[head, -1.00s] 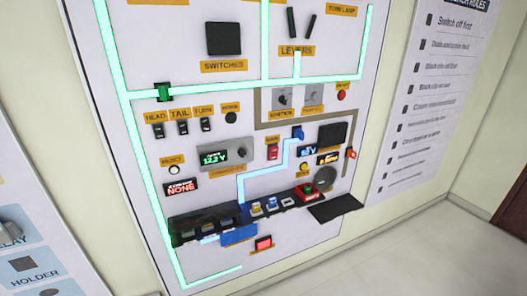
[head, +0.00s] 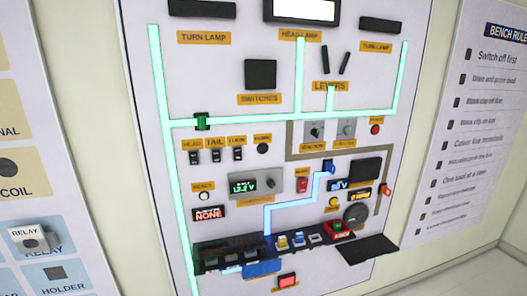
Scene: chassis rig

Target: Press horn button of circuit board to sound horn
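The circuit board (head: 400,90) is a white upright panel on the wall in the head view. A black round button (head: 263,148) sits on it under a small orange label that seems to read HORN, though the print is blurred. It is to the right of the black switches labelled HEAD (head: 194,158), TAIL (head: 213,156) and TURN (head: 238,154). Neither of my grippers shows in the head view, and nothing covers the button.
A red button (head: 376,129) and ignition knob (head: 313,133) sit right of the button. A dark module rail (head: 215,247) and black shelf (head: 370,249) jut out below. A relay poster stands left, a bench rules poster (head: 490,130) right.

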